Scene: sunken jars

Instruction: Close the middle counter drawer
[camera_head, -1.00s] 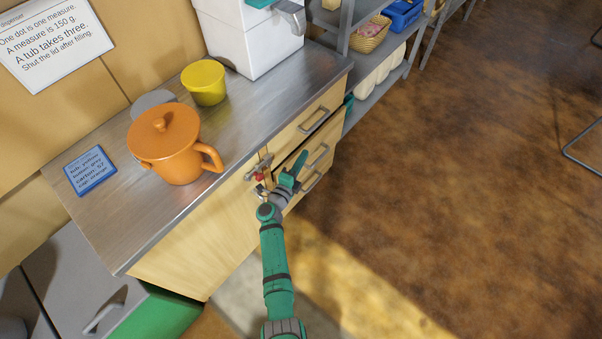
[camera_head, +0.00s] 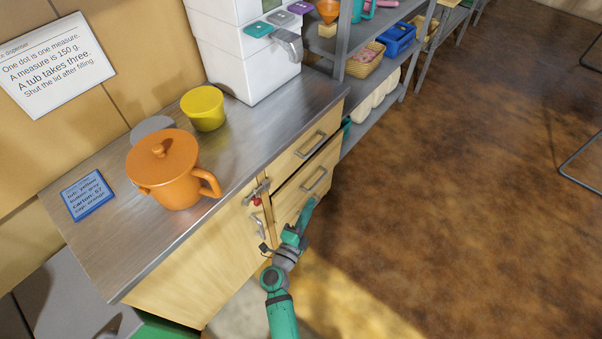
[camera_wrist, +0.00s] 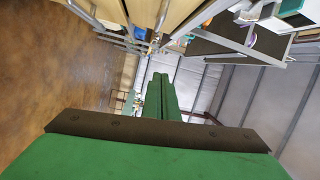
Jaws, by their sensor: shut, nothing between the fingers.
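The counter's middle drawer (camera_head: 300,190) has a pale wood front and a metal bar handle (camera_head: 315,179). A dark line runs along its top edge, below the top drawer (camera_head: 300,152); the front looks flush or nearly so, and I cannot tell whether a small gap remains. My gripper (camera_head: 306,212) is shut and empty, low in front of the drawer stack, below the middle handle. It hides the lower part of the fronts, and contact is unclear. In the wrist view my shut fingers (camera_wrist: 161,97) point away from the camera.
A cabinet door left of the drawers has a latch with a red knob (camera_head: 256,201) and a metal handle (camera_head: 258,226). On the counter (camera_head: 235,150) stand an orange lidded pot (camera_head: 165,175), a yellow tub (camera_head: 204,108) and a white dispenser (camera_head: 240,55). The brown floor (camera_head: 430,220) at right is clear.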

